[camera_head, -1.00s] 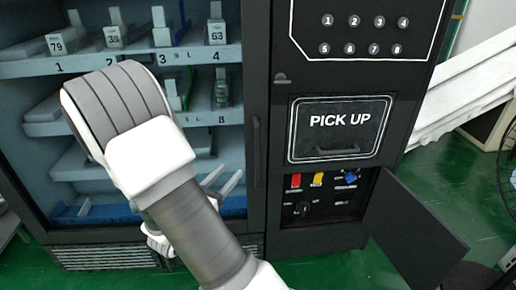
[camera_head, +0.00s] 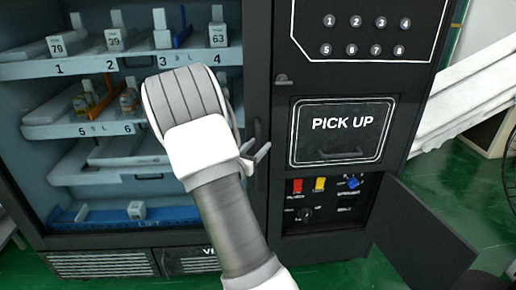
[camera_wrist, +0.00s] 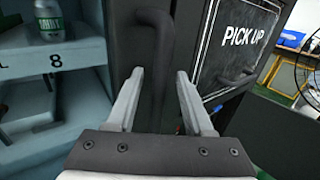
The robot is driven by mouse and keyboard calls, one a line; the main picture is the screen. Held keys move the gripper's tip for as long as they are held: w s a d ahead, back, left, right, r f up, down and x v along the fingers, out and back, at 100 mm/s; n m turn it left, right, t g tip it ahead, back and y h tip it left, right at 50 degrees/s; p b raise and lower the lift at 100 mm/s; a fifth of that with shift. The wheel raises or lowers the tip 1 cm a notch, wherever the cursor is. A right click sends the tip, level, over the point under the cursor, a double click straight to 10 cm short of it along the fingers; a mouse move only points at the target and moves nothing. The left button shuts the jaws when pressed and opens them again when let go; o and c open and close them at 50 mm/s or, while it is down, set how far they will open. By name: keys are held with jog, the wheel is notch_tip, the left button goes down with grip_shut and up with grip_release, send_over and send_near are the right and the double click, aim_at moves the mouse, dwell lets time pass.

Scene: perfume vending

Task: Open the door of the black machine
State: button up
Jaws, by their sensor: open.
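The black machine (camera_head: 258,30) fills the middle of the head view, with shelves behind a door on its left. The door's dark vertical handle (camera_head: 259,150) is at the door's right edge and also shows in the wrist view (camera_wrist: 155,55). My gripper (camera_head: 257,153) is at the handle. In the wrist view my gripper (camera_wrist: 157,75) is open, with one finger on each side of the handle's lower part. I cannot tell whether either finger touches it. The door looks closed.
A PICK UP flap (camera_head: 340,132) is right of the handle, below a numbered keypad panel (camera_head: 365,30). A small lower hatch (camera_head: 422,235) stands open at the bottom right, beside a compartment with switches (camera_head: 322,200). Green floor (camera_head: 455,170) shows at the right.

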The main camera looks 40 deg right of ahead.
jog(key=shift+d, duration=0.15)
grip_shut()
dwell(1.4)
